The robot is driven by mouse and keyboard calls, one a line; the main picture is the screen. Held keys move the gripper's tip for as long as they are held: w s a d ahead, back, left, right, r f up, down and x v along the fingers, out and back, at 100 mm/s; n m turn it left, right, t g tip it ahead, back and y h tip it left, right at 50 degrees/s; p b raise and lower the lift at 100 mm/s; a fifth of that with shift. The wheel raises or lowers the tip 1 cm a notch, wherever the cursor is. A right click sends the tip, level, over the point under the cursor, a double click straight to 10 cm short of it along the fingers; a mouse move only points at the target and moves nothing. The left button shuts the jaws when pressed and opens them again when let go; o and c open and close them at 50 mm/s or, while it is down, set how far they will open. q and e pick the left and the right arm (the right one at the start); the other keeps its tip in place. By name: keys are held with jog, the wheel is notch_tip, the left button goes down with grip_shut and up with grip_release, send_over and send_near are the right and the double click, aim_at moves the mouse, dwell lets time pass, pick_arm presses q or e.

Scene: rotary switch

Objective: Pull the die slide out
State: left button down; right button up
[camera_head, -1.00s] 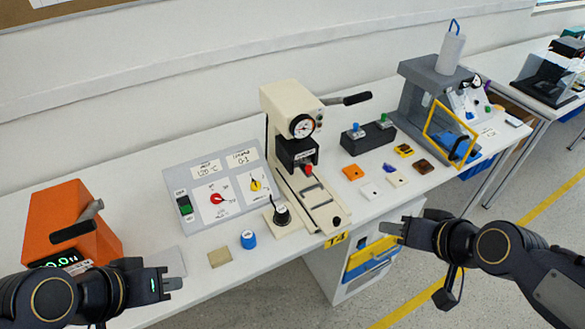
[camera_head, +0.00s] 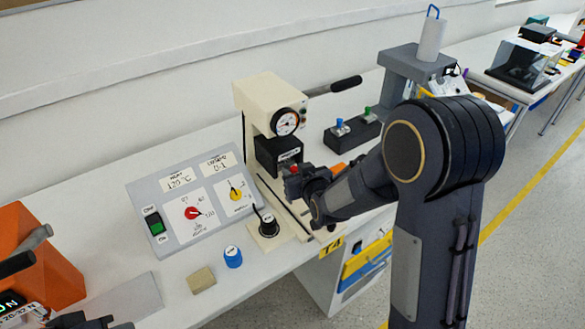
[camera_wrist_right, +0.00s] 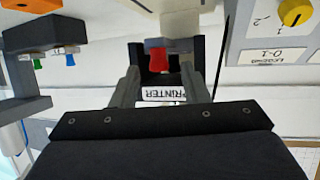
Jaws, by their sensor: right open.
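The cream press (camera_head: 266,100) stands mid-table, with a dark head bearing a white label and a slide track (camera_head: 295,208) running toward the front edge. A red knob (camera_head: 293,168) sits below the head; I cannot tell whether it belongs to the die slide. My right gripper (camera_head: 301,176) is at the knob, its arm hiding the right of the track. In the right wrist view, the open fingers (camera_wrist_right: 158,70) stand on either side of the red knob (camera_wrist_right: 157,56), with a gap on both sides.
Left of the press is a grey control panel (camera_head: 165,218) with red and yellow dials. A black knob (camera_head: 267,223), a blue knob (camera_head: 233,257) and a tan block (camera_head: 201,280) are in front. A black button box (camera_head: 352,135) stands behind my right arm.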

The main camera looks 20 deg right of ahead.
aim_at(285, 164)
jog(key=shift+x, duration=1.35)
grip_shut()
